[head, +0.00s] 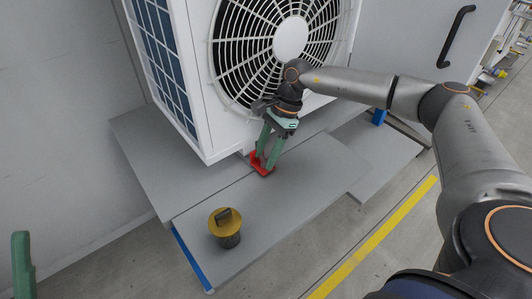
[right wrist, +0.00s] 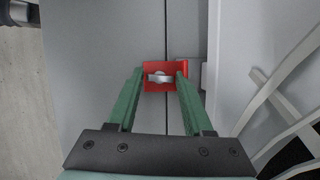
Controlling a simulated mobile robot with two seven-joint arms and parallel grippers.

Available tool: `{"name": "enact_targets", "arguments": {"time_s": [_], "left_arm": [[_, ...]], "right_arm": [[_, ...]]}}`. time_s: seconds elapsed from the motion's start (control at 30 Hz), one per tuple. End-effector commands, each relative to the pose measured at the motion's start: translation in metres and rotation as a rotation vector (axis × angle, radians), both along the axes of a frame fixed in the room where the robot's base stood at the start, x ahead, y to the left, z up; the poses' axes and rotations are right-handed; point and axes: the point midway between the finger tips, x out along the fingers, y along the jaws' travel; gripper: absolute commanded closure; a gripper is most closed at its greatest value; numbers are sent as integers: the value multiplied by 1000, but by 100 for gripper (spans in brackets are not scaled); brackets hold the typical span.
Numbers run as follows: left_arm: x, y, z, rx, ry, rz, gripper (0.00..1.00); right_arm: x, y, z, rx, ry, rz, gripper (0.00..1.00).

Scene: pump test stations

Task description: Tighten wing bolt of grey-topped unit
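A red bracket (head: 261,164) sits at the base of the white fan unit (head: 190,80), on the grey platform. In the right wrist view the red bracket (right wrist: 151,85) carries a silver wing bolt (right wrist: 160,77). My right gripper (head: 267,160) points down at it with green fingers. In the right wrist view its fingertips (right wrist: 161,76) stand apart on either side of the wing bolt, with small gaps visible. One green finger of my left gripper (head: 22,265) shows at the lower left edge. The white unit's top is out of view.
A dark cylinder with a yellow top and a dark handle (head: 225,226) stands on the grey platform (head: 290,205) in front. The platform has a blue front-left edge (head: 190,258). A yellow floor line (head: 380,238) runs along the right. The fan grille (head: 235,50) is close behind my right gripper.

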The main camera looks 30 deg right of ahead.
Motion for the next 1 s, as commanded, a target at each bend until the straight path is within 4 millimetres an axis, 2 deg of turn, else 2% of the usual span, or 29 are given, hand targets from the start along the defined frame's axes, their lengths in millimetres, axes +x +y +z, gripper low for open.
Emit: {"name": "enact_targets", "arguments": {"time_s": [0.03,0.43,0.77,1.0], "left_arm": [[0,0,0,0,0,0,50],[0,0,0,1,0,-1,50],[0,0,2,1,-1,0,50],[-1,-1,14,13,-9,5,50]], "right_arm": [[0,0,0,0,0,0,56],[0,0,0,0,0,-1,100],[0,-1,1,1,1,-18,100],[-2,0,3,1,2,-120,100]]}}
